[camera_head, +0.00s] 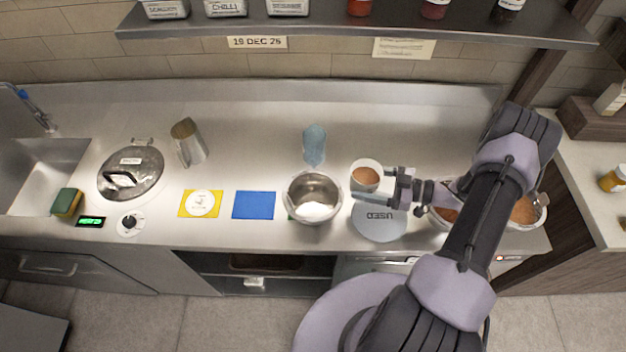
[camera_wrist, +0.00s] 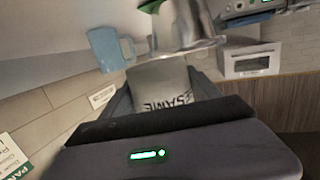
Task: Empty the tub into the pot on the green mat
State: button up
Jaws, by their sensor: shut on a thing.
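A white tub (camera_head: 366,187) with brown contents is held in my gripper (camera_head: 372,183), just right of the pot. The tub looks upright and its contents show inside the rim. In the wrist view the tub (camera_wrist: 165,85) sits between the jaws, with part of a printed word, "SAME", on its side. The steel pot (camera_head: 313,212) stands open to the left, apart from the tub; a metal vessel that looks like it (camera_wrist: 185,25) shows beyond the tub in the wrist view. A green mat (camera_head: 290,214) shows only as a sliver under the pot.
A pale round plate marked "USED" (camera_head: 380,228) lies below the tub. A blue cup (camera_head: 314,145) stands behind the pot. Blue (camera_head: 254,205) and yellow (camera_head: 186,204) mats lie left. Larger bowls with brown contents (camera_head: 524,212) are partly behind my arm. A shelf (camera_head: 340,30) hangs above.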

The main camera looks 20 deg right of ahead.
jog(key=shift+s+f, duration=0.1)
jog(key=shift+s, duration=0.15)
jog(key=shift+w+p, duration=0.1)
jog(key=shift+p, duration=0.2)
jog(key=shift+g, duration=0.3)
